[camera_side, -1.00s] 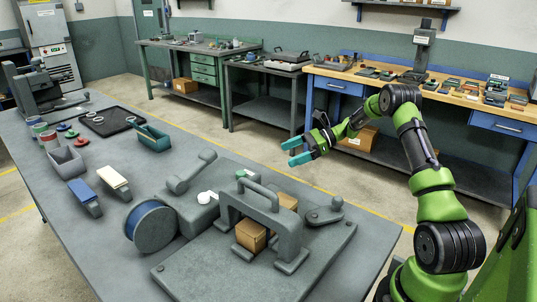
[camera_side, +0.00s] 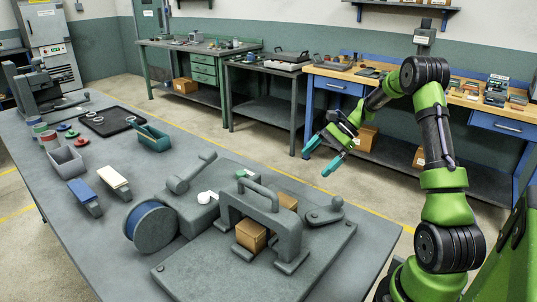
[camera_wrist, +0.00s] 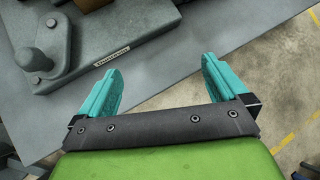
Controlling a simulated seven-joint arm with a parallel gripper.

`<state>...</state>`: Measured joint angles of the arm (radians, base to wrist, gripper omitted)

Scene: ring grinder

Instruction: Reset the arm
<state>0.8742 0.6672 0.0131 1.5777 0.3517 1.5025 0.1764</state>
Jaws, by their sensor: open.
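My gripper (camera_side: 322,158) has teal fingers, spread apart with nothing between them. In the side view it hangs in the air at the right, past the far edge of the grey table (camera_side: 340,190), apart from everything, with its fingers pointing down and to the left. In the wrist view my gripper (camera_wrist: 160,85) shows both fingers open over the table edge and the concrete floor (camera_wrist: 265,75). My green and black arm rises at the right of the side view and bends over at the elbow.
A grey fixture with a handle (camera_side: 260,196) holds a brown block (camera_side: 251,235) on a plate. A blue spool (camera_side: 151,227), a lever (camera_side: 191,172) and bins (camera_side: 66,160) lie leftward. A wooden workbench (camera_side: 385,78) stands behind the arm. Open floor lies between.

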